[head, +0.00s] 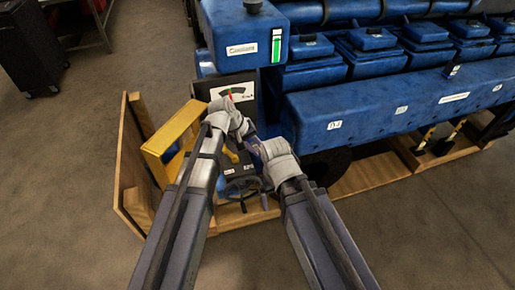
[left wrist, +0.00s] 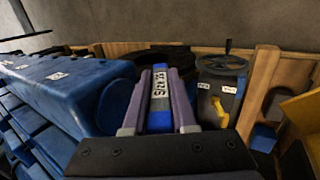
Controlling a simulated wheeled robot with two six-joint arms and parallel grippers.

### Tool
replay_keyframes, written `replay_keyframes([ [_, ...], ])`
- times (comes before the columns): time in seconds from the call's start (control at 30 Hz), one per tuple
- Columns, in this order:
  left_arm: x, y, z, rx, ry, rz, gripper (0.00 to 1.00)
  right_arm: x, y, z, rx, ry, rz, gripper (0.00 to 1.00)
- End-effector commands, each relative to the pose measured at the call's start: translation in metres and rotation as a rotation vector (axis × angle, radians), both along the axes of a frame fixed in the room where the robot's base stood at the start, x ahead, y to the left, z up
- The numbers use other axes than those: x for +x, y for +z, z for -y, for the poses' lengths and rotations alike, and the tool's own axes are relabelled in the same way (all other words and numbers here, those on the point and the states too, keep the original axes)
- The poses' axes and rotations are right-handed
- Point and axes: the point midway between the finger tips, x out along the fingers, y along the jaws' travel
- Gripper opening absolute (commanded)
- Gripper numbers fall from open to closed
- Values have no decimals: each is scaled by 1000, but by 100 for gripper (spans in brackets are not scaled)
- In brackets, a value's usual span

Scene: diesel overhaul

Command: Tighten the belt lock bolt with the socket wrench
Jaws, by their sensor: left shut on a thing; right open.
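My left gripper (left wrist: 158,102) shows in the left wrist view, its two purple fingers shut on a blue bar-shaped thing with a white label (left wrist: 160,84). This looks like the socket wrench, but its far end is hidden and the label is too blurred to read. In the head view the left fingers are hidden behind my left wrist. My right gripper (head: 256,150) is open beside the left wrist, at the front end of the blue engine (head: 390,104). No bolt can be made out. A dark round part (left wrist: 181,57) lies beyond the left fingers.
A grey box (left wrist: 216,98) with yellow levers and a black handwheel (left wrist: 226,62) stands close to the left gripper. A yellow frame (head: 172,133) and wooden pallet boards (head: 134,185) border the work area on the left. The floor in front is clear.

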Motion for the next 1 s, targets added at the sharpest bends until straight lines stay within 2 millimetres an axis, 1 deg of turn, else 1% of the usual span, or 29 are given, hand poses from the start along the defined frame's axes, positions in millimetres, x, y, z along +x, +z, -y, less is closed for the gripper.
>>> replay_keyframes([
  [0.47,-3,0,1,-1,0,0,0,0,0,0,0,0,0,95],
  [1.0,-31,0,10,-1,-1,1,0,0,0,0,0,0,0,95],
])
